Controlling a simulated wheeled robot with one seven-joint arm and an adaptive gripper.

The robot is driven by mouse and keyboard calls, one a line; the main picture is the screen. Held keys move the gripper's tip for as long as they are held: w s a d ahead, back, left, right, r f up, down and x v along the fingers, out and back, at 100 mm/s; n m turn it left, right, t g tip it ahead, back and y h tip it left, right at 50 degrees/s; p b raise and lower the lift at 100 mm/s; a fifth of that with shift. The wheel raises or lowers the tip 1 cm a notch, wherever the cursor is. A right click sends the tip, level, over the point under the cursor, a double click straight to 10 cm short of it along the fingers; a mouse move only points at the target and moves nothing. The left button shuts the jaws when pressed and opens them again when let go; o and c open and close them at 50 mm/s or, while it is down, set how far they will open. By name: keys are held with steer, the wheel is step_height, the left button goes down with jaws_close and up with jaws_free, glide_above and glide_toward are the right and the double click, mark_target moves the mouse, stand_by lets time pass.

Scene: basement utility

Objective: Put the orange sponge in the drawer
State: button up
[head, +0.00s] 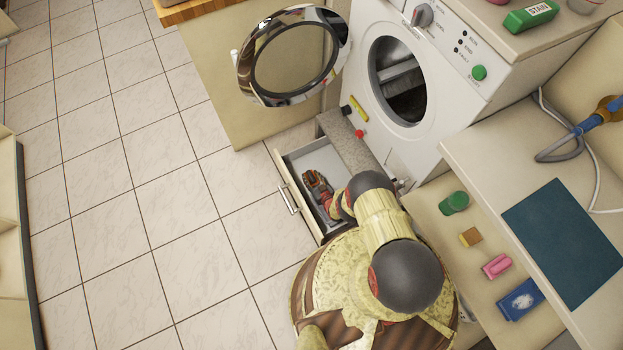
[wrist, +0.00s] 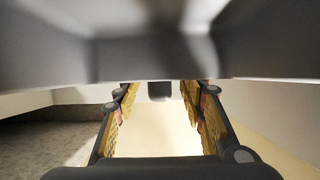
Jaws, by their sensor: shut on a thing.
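The drawer (head: 286,171) is pulled open below the washing machine, its bar handle on the outer front panel. My gripper (head: 316,183) reaches down into the drawer's open space, near the front panel. In the wrist view my gripper (wrist: 160,118) has its two fingers apart, with a pale yellowish surface between them. I take this as the orange sponge (wrist: 160,138) held in the jaws; little of it shows in the head view. I cannot tell whether it touches the drawer floor.
The washing machine (head: 462,75) stands behind with its round door (head: 240,75) swung open above the drawer. On the low shelf at right are a green container (head: 454,203), a yellow-brown block (head: 471,237), a pink item (head: 496,266) and a blue box (head: 520,300). Tiled floor at left is clear.

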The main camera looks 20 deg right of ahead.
steer(key=o, duration=1.3)
steer(key=shift+r, duration=0.1)
steer(key=shift+c, duration=0.2)
